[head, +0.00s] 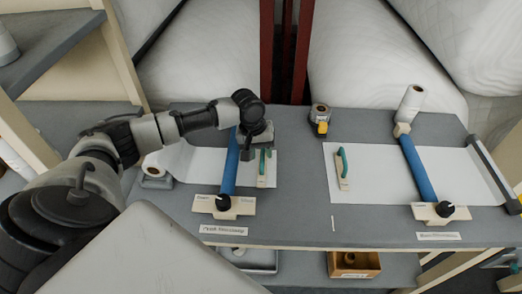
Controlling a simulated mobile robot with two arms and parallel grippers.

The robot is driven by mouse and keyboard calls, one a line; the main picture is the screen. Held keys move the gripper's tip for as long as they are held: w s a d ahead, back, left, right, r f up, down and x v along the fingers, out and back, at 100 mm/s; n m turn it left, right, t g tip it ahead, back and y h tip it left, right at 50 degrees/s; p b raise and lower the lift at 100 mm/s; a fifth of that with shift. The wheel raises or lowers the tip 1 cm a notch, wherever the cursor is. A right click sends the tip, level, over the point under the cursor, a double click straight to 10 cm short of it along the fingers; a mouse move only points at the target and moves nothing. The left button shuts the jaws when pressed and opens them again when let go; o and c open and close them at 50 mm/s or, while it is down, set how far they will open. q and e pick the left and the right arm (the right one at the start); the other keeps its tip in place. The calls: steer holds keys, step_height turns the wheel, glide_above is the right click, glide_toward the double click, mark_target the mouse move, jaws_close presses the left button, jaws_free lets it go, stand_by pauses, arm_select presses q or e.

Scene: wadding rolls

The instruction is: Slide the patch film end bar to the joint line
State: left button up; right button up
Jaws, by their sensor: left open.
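The patch film end bar (262,181), a pale bar with a green handle, lies at the right end of the left white film (205,165). My left gripper (263,153) is open over the upper part of this bar, close to the green handle; I cannot tell whether it touches. A blue clamp bar (229,172) with a black knob (224,202) crosses the left film. A thin pale mark (333,223) lies near the table's front edge in the gap between the films; I cannot tell if it is the joint line. My right gripper is not in view.
The right film (379,177) has its own green-handled end bar (342,167) and blue clamp bar (417,168). A tape roll with a yellow part (320,120) stands behind the gap. Bare grey table (300,180) separates the films. Large wadding rolls (378,60) stand behind.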

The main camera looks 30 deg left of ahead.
arm_select(q)
steer(key=shift+d+f, duration=0.1)
steer(key=shift+f, duration=0.25)
jaws_close()
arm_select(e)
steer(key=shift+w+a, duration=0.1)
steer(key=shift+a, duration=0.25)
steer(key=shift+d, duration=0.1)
